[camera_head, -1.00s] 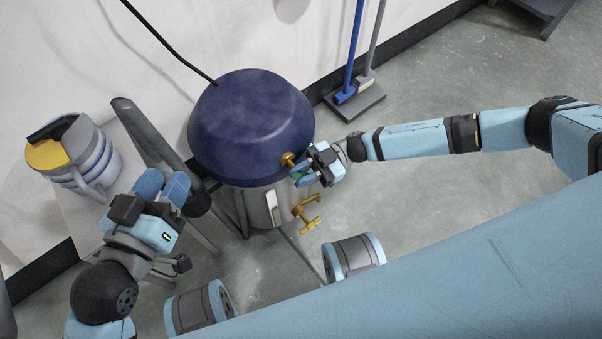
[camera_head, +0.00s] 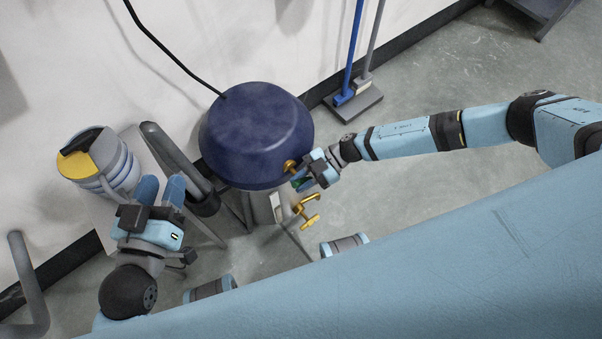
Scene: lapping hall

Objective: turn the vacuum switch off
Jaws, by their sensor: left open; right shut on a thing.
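The vacuum (camera_head: 256,130) has a dark blue domed head on a grey metal drum (camera_head: 262,208), with a black cable at its top. A brass knob (camera_head: 290,166) sits on the head's right side, and a brass latch (camera_head: 308,213) is lower down. My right gripper (camera_head: 300,182) is at the head's lower right edge, just below the knob, shut on a small green part. The gripper mostly hides this part, so I cannot tell for sure that it is the switch. My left gripper (camera_head: 161,190) is open and empty, left of the vacuum.
A canister with a yellow top (camera_head: 95,165) stands on a light surface beside my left gripper. A grey tube (camera_head: 172,152) leans between that gripper and the vacuum. A broom and dustpan (camera_head: 354,108) stand at the wall.

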